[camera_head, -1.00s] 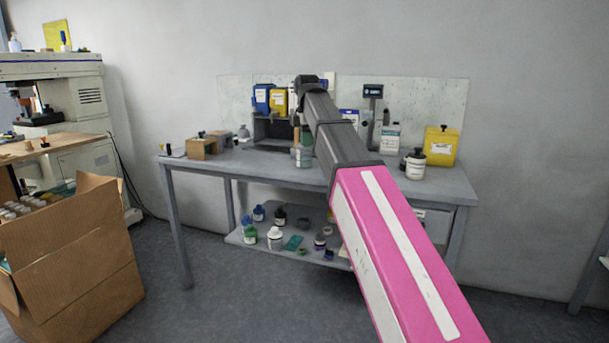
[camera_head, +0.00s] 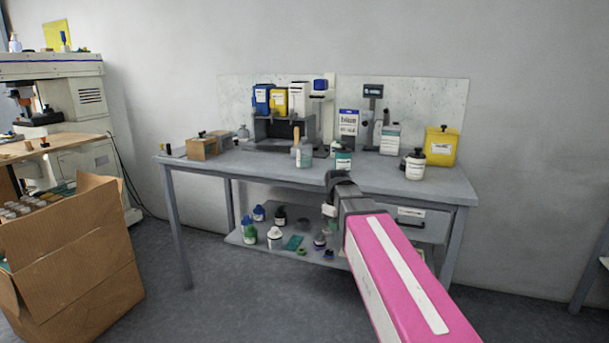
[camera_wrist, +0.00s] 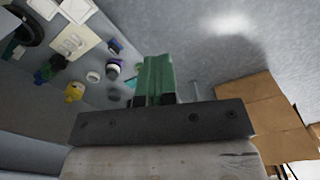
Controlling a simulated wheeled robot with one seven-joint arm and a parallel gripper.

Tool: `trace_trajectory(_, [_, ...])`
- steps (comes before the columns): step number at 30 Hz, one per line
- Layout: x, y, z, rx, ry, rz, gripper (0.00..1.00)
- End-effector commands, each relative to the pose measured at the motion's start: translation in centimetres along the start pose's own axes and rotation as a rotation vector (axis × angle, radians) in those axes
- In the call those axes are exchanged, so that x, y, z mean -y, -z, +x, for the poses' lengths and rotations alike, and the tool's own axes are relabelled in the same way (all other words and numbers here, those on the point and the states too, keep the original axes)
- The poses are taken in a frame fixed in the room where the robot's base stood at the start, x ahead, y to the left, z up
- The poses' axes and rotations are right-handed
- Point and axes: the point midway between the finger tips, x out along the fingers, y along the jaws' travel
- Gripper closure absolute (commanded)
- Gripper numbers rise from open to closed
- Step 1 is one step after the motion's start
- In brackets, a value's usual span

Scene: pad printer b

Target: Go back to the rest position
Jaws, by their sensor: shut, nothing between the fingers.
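My gripper (camera_wrist: 157,75) shows in the wrist view with its green fingers together and nothing between them. In the head view my pink and grey arm reaches in from the lower right. Its dark end is at the front edge of the grey workbench (camera_head: 260,172). The gripper itself is mostly hidden behind the wrist there. The wrist view shows grey floor and the lower shelf items beyond the fingers, with no contact visible.
Jars, a yellow container (camera_head: 441,146) and a dispenser rack stand on the bench. Bottles and jars sit on the lower shelf (camera_head: 262,240). A cardboard box (camera_head: 75,255) stands at left, before a machine (camera_head: 80,100). The floor (camera_head: 210,300) between box and bench is clear.

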Motion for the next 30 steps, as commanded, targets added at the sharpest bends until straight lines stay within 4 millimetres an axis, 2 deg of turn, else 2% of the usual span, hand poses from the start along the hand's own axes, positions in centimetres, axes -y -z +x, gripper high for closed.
trace_trajectory(1, [0.5,-1.5,2.0,0.003,0.003,0.059,1.00])
trace_trajectory(3, [0.8,-2.9,4.3,0.003,0.003,0.142,1.00])
trace_trajectory(9, [2.0,-7.2,10.3,0.004,0.003,0.383,1.00])
trace_trajectory(15, [3.9,-11.6,15.6,0.004,0.002,0.619,1.00])
trace_trajectory(22, [5.5,-15.0,19.3,0.001,0.000,0.816,1.00])
trace_trajectory(30, [5.9,-15.8,20.1,-0.001,-0.001,0.868,1.00])
